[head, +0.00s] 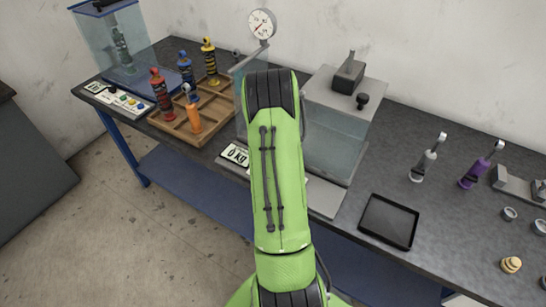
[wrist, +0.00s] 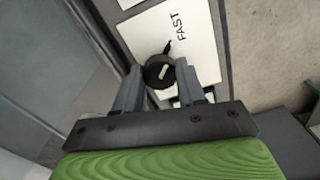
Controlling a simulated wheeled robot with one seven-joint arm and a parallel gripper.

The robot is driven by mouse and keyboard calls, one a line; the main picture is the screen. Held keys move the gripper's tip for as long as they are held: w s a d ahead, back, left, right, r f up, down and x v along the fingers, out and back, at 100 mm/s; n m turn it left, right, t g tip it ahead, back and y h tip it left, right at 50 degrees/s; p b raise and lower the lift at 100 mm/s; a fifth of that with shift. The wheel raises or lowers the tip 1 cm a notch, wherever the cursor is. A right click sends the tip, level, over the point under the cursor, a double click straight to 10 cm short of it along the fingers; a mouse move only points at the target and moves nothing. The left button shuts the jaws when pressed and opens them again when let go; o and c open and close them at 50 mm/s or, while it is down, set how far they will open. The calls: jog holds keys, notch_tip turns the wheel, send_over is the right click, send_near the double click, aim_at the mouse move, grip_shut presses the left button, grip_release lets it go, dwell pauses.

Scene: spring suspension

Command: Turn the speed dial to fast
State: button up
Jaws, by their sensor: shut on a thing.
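The speed dial (wrist: 157,77) is a round black knob with a white mark, on a white panel (wrist: 146,32) in the wrist view. The word FAST is printed on the panel above and right of the knob. A small black pointer by the knob's upper edge is directed up toward that word. My gripper (wrist: 160,69) has one grey finger on each side of the knob and is shut on it. In the head view, my green arm covers the dial and the gripper.
A glass tank (head: 337,140) stands right of my arm. A wooden tray (head: 214,107) with coloured shock absorbers and a button panel (head: 126,100) are at left. A black tray (head: 388,221) and loose parts lie at right.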

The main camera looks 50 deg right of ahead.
jog(key=o, duration=1.1)
jog(key=shift+c, duration=0.2)
notch_tip(320, 180, up, 16)
jog(key=p, duration=0.2)
jog(key=shift+f, duration=0.1)
